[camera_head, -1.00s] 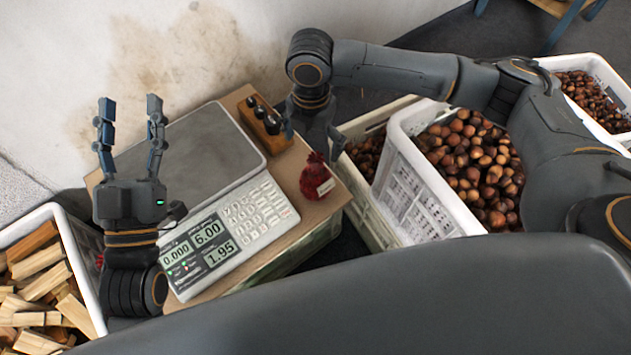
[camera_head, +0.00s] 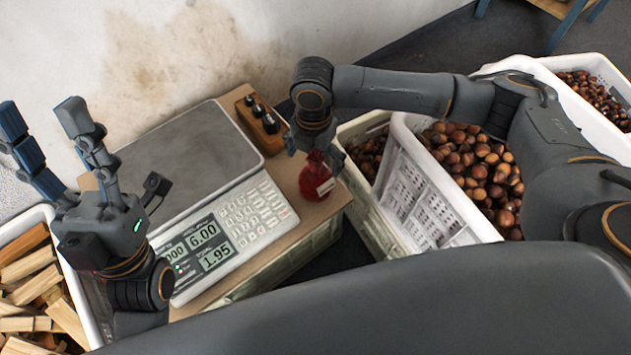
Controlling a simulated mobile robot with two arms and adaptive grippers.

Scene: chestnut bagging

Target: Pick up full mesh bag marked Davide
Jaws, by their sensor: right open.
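The full mesh bag (camera_head: 315,188) is a small red sack with a pale label, upright on the wooden stand beside the scale's keypad. The writing on the label is too small to read. My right gripper (camera_head: 314,152) is directly above it, open, with its fingers on either side of the bag's gathered neck. I cannot tell whether they touch it. My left gripper (camera_head: 42,118) is open and empty at the far left, its fingers pointing up in the picture, away from the bag.
A scale (camera_head: 190,155) with a lit display fills most of the stand. A wooden block with dark knobs (camera_head: 262,122) stands behind the bag. White crates of chestnuts (camera_head: 432,205) are close on the right. A crate of split wood (camera_head: 35,212) is at the left.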

